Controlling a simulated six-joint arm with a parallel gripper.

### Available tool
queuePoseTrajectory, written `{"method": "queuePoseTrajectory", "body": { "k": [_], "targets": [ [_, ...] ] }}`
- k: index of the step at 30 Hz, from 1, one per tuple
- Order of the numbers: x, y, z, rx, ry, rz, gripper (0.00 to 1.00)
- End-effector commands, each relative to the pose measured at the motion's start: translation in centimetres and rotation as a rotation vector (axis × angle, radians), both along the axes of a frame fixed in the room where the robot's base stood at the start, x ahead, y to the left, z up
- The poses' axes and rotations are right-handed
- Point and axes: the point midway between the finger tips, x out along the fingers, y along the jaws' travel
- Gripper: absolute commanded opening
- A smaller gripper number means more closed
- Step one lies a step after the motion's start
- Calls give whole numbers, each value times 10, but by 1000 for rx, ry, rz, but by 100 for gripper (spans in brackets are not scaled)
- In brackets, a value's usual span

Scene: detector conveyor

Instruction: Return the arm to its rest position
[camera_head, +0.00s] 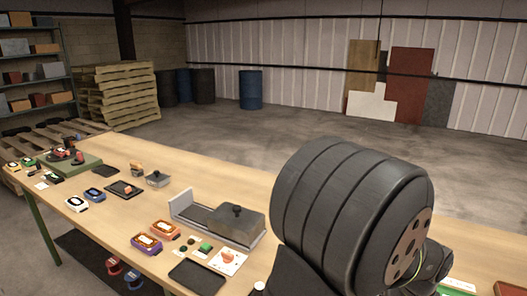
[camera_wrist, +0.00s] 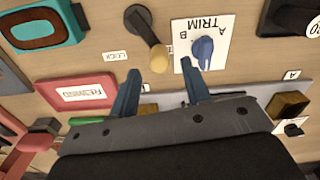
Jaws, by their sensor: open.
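My gripper (camera_wrist: 160,78) shows in the wrist view with its two blue-grey fingers apart and nothing between them. The fingers point toward a wooden surface with controls on it. A blue knob (camera_wrist: 203,50) on a white card marked TRIM, A and B lies just beyond the right fingertip. The fingers look apart from it, but the exact gap is hard to tell. In the head view a large dark ribbed link of my arm fills the lower right, and my gripper is out of that picture.
In the head view the wooden table (camera_head: 150,160) holds a lidded grey fixture (camera_head: 236,222), a black tray (camera_head: 197,278) and several small devices.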

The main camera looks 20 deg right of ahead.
Motion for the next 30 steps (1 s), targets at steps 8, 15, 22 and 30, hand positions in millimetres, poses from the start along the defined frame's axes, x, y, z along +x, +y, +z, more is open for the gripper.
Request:
{"method": "queuePoseTrajectory", "body": {
  "k": [8, 15, 22, 30],
  "targets": [
    [0, 0, -34, 1, 0, 0, 44],
    [0, 0, -40, 0, 0, -1, 44],
    [0, 0, -39, -1, 0, -1, 44],
    [0, -1, -11, -5, -1, 0, 44]
  ]
}}
